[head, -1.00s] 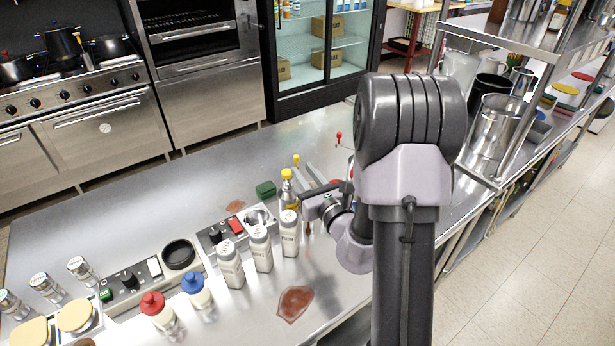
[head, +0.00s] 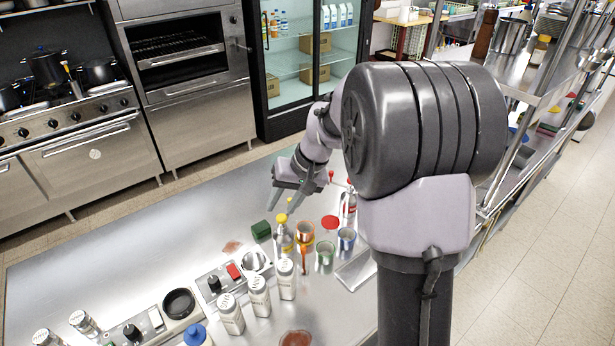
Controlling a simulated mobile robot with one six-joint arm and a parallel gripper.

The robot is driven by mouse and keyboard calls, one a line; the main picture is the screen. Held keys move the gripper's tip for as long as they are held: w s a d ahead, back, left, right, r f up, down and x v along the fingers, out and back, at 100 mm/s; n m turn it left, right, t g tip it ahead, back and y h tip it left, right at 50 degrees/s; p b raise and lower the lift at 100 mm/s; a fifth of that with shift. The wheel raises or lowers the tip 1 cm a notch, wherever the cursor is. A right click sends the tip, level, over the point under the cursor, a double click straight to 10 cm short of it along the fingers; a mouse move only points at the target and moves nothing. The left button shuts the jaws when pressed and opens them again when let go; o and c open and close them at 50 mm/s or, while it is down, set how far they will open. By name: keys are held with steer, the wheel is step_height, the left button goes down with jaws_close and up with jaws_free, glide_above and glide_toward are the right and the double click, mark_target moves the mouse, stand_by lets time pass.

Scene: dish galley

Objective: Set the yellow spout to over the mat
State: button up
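A bottle-like dispenser with a yellow top (head: 283,238) stands on the steel counter in the head view, with a small yellow tip (head: 290,205) just behind its top. Which way its spout points is too small to tell. My gripper (head: 280,211) is open, its fingers pointing down, close to the yellow top in the picture. It holds nothing that I can see, and I cannot tell whether a finger touches the yellow part. No mat is clearly recognisable. A flat red disc (head: 330,222) and reddish-brown patches (head: 232,247) lie on the counter.
A green block (head: 261,230) lies left of the dispenser. Orange, green and blue cups (head: 346,239) stand to its right, near a red-topped dispenser (head: 348,208). White shakers (head: 259,296) and a switch box (head: 222,281) are in front. The counter's far left is clear.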

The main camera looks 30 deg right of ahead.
steer(key=w+d+r+n+t+h, duration=0.1)
steer(key=w+d+r+n+h, duration=0.25)
steer(key=d+r, duration=0.25)
steer(key=b, duration=0.3)
glide_toward(290, 199)
steer(key=x, duration=0.8)
steer(key=shift+f, duration=0.3)
steer(key=shift+c, duration=0.3)
jaws_close()
